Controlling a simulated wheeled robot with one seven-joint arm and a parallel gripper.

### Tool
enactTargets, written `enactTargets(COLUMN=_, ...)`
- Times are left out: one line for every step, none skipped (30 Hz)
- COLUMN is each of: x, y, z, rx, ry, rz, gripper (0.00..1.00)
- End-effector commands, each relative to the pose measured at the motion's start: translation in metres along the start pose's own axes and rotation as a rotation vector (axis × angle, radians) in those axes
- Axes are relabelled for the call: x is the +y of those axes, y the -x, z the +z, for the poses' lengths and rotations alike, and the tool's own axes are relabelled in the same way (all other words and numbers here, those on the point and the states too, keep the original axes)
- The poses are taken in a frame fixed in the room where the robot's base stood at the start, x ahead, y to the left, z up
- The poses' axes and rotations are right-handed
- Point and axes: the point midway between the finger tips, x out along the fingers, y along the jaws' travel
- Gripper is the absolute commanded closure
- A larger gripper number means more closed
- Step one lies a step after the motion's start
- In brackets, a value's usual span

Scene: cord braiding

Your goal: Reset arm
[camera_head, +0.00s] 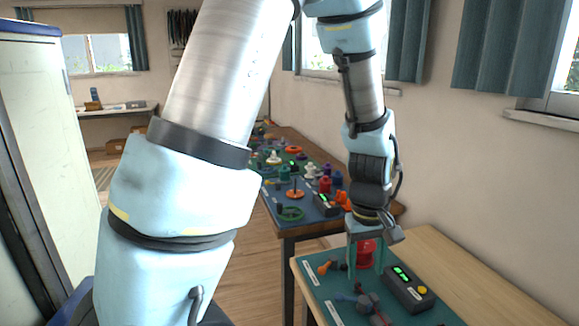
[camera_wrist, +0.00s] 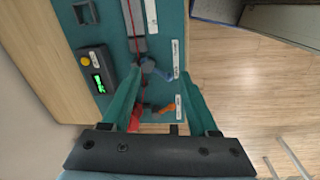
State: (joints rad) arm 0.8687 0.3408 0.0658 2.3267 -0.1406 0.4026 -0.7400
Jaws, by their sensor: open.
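My gripper (camera_head: 366,262) is over the near table, pointing down, with its two green fingers apart. In the head view a red spool-like object (camera_head: 366,252) shows between or behind the fingers; I cannot tell if they touch it. In the wrist view the open fingers (camera_wrist: 163,92) frame a red cord (camera_wrist: 134,30) running along the board. A blue part (camera_wrist: 155,69) and an orange part (camera_wrist: 166,108) lie near it. A red patch (camera_wrist: 150,128) shows low between the fingers, mostly hidden by the gripper body.
A dark box with a green display and yellow button (camera_head: 408,288) sits on the teal mat (camera_head: 312,296). A longer table (camera_head: 300,229) behind holds several coloured parts. A wall with windows is at the right. The wooden tabletop (camera_head: 470,280) right of the mat is clear.

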Motion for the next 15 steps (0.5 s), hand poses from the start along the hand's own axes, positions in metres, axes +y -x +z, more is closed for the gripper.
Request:
enactTargets(x=-0.024, y=0.005, z=-0.017, rx=0.012, ry=0.003, rz=0.004, gripper=0.40)
enactTargets(x=-0.037, y=0.008, z=-0.024, rx=0.017, ry=-0.005, rz=0.004, gripper=0.40)
enactTargets(x=-0.054, y=0.012, z=-0.032, rx=0.025, ry=-0.017, rz=0.004, gripper=0.40)
enactTargets(x=-0.067, y=0.016, z=-0.038, rx=0.032, ry=-0.026, rz=0.003, gripper=0.40)
enactTargets(x=-0.080, y=0.018, z=-0.043, rx=0.038, ry=-0.035, rz=0.002, gripper=0.40)
enactTargets(x=-0.098, y=0.022, z=-0.049, rx=0.046, ry=-0.046, rz=-0.001, gripper=0.40)
enactTargets(x=-0.111, y=0.025, z=-0.053, rx=0.053, ry=-0.055, rz=-0.003, gripper=0.40)
enactTargets(x=-0.125, y=0.028, z=-0.056, rx=0.059, ry=-0.064, rz=-0.007, gripper=0.40)
enactTargets(x=-0.142, y=0.032, z=-0.059, rx=0.067, ry=-0.074, rz=-0.011, gripper=0.40)
enactTargets(x=-0.155, y=0.034, z=-0.060, rx=0.073, ry=-0.083, rz=-0.015, gripper=0.40)
enactTargets(x=-0.167, y=0.036, z=-0.061, rx=0.078, ry=-0.093, rz=-0.020, gripper=0.40)
enactTargets(x=-0.182, y=0.039, z=-0.062, rx=0.085, ry=-0.104, rz=-0.026, gripper=0.40)
enactTargets(x=-0.193, y=0.041, z=-0.061, rx=0.089, ry=-0.111, rz=-0.031, gripper=0.40)
enactTargets(x=-0.202, y=0.042, z=-0.061, rx=0.093, ry=-0.119, rz=-0.035, gripper=0.40)
enactTargets(x=-0.213, y=0.045, z=-0.060, rx=0.098, ry=-0.128, rz=-0.041, gripper=0.40)
